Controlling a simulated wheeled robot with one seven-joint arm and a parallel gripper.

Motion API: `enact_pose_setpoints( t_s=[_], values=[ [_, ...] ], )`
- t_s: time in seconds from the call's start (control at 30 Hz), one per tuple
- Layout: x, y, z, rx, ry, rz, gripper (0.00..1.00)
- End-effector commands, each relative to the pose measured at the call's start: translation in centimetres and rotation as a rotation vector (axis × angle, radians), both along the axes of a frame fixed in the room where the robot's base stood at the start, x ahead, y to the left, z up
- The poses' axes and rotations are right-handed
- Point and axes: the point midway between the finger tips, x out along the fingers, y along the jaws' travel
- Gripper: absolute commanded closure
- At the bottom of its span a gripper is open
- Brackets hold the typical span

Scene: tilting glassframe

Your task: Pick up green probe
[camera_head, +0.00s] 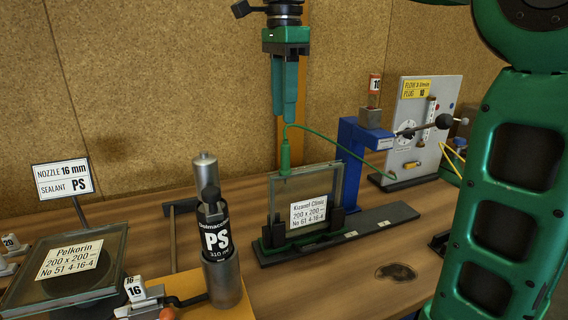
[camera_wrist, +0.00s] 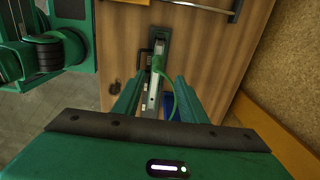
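My gripper (camera_head: 284,118) points down just above the probe, with a small gap. In the wrist view the fingers of my gripper (camera_wrist: 158,80) are spread apart and empty. The probe (camera_wrist: 157,63) shows between and beyond the fingertips, with its cable curving to the right. The glass unit is seen nearly edge-on there, partly between the fingers.
A blue stand (camera_head: 358,150) and a white flow panel (camera_head: 420,125) are right of the glass unit. A PS sealant cartridge (camera_head: 218,240) stands at the front left. A Pelkorin glass unit (camera_head: 70,265) lies farther left. A cork wall (camera_head: 165,80) is behind.

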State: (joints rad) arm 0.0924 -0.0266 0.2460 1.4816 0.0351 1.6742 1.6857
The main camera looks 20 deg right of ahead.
Motion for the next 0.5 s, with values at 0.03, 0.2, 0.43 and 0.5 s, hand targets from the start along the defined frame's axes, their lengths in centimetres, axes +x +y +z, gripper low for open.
enact_pose_setpoints(
  t_s=[0.03,0.2,0.43,0.5],
  values=[
    [0.0,0.0,-0.6,-0.001,0.002,-0.004,0.62],
    [0.1,-0.2,-3.2,-0.006,0.003,-0.006,0.62],
    [0.2,-0.2,-5.1,-0.005,0.0,-0.006,0.62],
    [0.1,-0.2,-5.6,-0.004,0.0,-0.007,0.62]
  ],
)
